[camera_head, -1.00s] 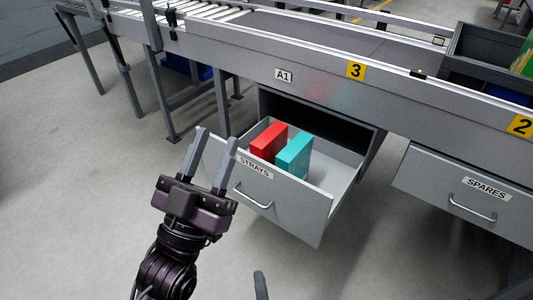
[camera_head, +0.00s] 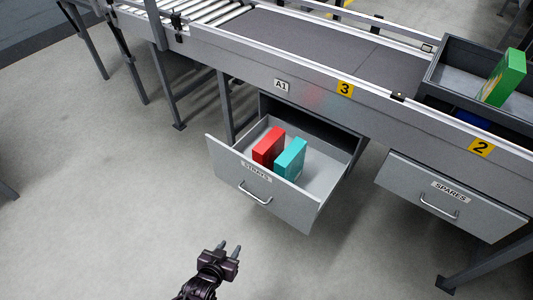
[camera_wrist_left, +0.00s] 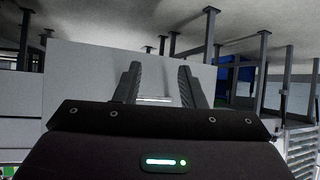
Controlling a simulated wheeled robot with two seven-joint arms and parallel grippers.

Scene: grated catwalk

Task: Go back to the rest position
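My left gripper (camera_head: 229,247) is low in the head view, over the floor in front of the open STRAYS drawer (camera_head: 236,178) and apart from it. In the left wrist view my left gripper (camera_wrist_left: 160,85) has its two fingers spread with nothing between them. A red box (camera_head: 269,147) and a teal box (camera_head: 291,159) stand side by side in the drawer. My right gripper is in neither current view.
The conveyor (camera_head: 310,42) runs above the drawer. The SPARES drawer (camera_head: 452,196) on the right is shut. A grey bin (camera_head: 437,84) holding a green box (camera_head: 503,77) stands at the upper right. The floor (camera_head: 100,220) at left is clear.

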